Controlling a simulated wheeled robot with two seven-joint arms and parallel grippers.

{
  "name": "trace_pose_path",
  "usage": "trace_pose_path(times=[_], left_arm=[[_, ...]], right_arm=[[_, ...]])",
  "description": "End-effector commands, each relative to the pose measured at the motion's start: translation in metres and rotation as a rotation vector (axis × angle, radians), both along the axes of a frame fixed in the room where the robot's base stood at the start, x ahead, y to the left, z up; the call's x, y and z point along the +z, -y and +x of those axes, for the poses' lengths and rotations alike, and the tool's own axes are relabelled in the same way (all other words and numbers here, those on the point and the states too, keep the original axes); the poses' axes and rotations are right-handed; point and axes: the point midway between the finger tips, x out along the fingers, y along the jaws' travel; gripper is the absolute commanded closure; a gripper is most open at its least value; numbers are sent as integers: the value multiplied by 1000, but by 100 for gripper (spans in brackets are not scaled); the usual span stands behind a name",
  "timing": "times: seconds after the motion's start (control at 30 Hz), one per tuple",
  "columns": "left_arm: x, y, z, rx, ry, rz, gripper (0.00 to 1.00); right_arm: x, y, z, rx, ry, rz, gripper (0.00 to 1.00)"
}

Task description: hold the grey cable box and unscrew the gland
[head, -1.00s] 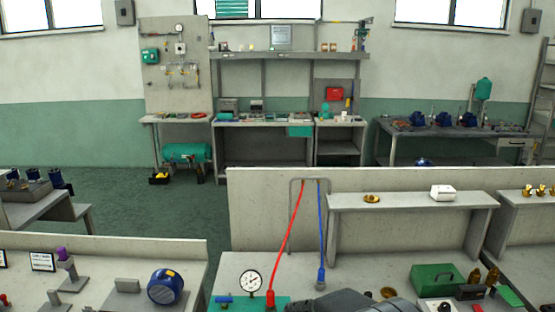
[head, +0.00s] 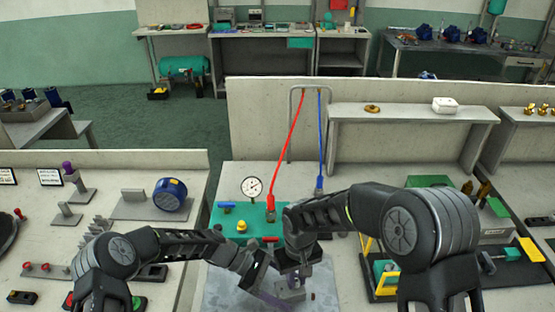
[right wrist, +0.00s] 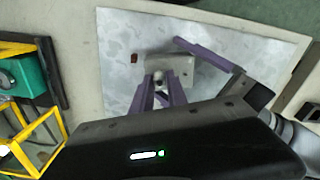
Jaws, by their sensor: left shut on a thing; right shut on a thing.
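The grey cable box (right wrist: 184,70) sits on a pale, stained mat (right wrist: 118,85); in the head view the box (head: 291,293) is small and partly hidden by my grippers. My right gripper (right wrist: 160,82), with purple fingers, is shut on the gland at the box's near side; the gland is mostly hidden between the fingertips. My left gripper (head: 279,298) reaches in from the left and is shut on the box, low over the mat. One of its purple fingers lies along the box's far side in the right wrist view; its other finger is hidden.
A small red-brown piece (right wrist: 134,57) lies on the mat beside the box. A teal panel with a pressure gauge (head: 252,187) and hoses stands behind. A yellow frame (head: 375,270) with a green part is close on the right. A blue motor (head: 170,195) stands at left.

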Motion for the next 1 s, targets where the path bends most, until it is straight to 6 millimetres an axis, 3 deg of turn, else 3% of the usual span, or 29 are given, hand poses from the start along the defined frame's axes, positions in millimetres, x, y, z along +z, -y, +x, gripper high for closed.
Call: trace_pose_path(times=[0.2, 0.33, 0.6, 0.63, 0.83, 1.0], left_arm=[[0, 0, 0, -1, 0, 0, 42], [0, 0, 0, -1, 0, 0, 42], [0, 0, 0, -1, 0, 0, 42], [0, 0, 0, -1, 0, 0, 42], [0, 0, 0, 0, -1, 0, 42], [0, 0, 0, 0, -1, 0, 42]], right_arm=[[1, 1, 1, 447, 1, 2, 100], [1, 0, 0, 615, 1, 0, 100], [1, 0, 0, 652, 0, -1, 100], [1, 0, 0, 652, 0, -1, 79], [1, 0, 0, 650, 0, 0, 63], [1, 0, 0, 650, 0, 0, 63]])
